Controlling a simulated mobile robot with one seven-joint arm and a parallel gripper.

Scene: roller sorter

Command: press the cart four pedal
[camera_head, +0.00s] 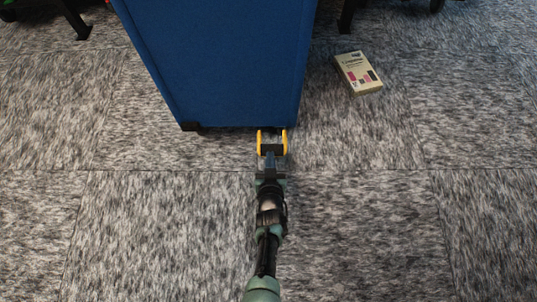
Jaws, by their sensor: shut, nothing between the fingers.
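A tall blue cart (220,60) stands on the carpet at the top of the view. At its lower right edge is a pedal-like part (285,142) with two upright yellow sides and a dark bar between them. My gripper (270,160) points away from me, its shut fingers at the near side of this part. I cannot tell whether the fingertips touch it. No number is legible on the cart, so I cannot tell whether it is cart four.
A small beige box (358,73) with printed patches lies on the carpet right of the cart. Dark legs (347,16) show at the top edge. The grey carpet (370,220) is clear on both sides of my arm.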

